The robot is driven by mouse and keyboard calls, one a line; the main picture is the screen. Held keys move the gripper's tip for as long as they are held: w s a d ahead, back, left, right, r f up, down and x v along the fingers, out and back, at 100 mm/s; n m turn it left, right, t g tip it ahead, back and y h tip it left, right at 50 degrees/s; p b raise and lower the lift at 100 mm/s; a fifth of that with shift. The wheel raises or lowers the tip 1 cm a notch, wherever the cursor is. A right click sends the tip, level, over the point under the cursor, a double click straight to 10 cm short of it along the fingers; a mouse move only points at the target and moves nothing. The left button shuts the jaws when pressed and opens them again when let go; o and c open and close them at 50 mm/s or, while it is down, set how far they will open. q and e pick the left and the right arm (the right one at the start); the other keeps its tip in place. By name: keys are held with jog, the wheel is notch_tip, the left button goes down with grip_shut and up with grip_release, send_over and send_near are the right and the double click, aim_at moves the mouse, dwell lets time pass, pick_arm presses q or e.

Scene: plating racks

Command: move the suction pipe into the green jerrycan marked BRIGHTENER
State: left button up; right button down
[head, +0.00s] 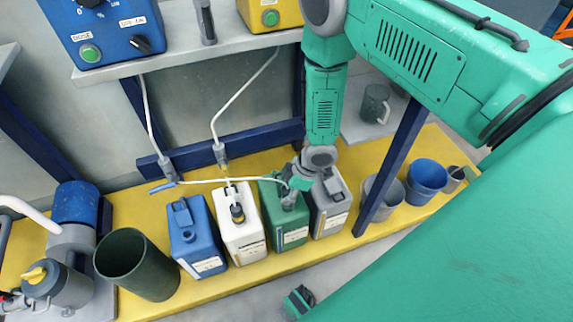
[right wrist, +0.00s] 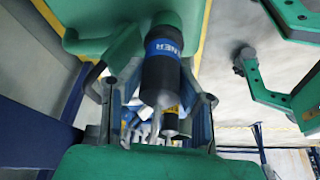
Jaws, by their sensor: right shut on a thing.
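The green jerrycan (head: 283,222) stands on the yellow bench between a white and a grey jerrycan; its label is too small to read. My right gripper (head: 290,184) is above its top, shut on the dark suction pipe (head: 288,201). In the right wrist view the suction pipe (right wrist: 161,72) is a black cylinder with a blue band ending in "NER", between the fingers (right wrist: 160,100). The pipe's lower end is at the can's top; I cannot tell whether it is inside the opening.
A blue jerrycan (head: 193,236) and a grey jerrycan (head: 330,204) stand close by. A thin pale hose (head: 225,181) runs to my gripper. A blue post (head: 393,165) stands to the right.

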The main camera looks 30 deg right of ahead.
jog(key=c, duration=1.1)
grip_release()
jog(key=v, duration=1.1)
jog(key=shift+d+r, duration=0.15)
jog(key=shift+r, duration=0.2)
jog(key=shift+s, duration=0.1)
jog(key=s+r+m+h+p, duration=0.1)
jog(key=s+r+m+p, duration=0.1)
jog(key=s, duration=0.4)
jog(key=s+a+r+m+g+h+p, duration=0.1)
jog(key=s+r+m+p, duration=0.1)
jog(key=s+m+p, duration=0.3)
jog(key=s+a+r+m+h+p, duration=0.1)
jog(key=s+r+m+p, duration=0.2)
jog(key=s, duration=0.6)
jog(key=shift+s+a+m+g+h+p, duration=0.3)
jog(key=shift+m+h+p, duration=0.1)
jog(key=shift+m+p, duration=0.2)
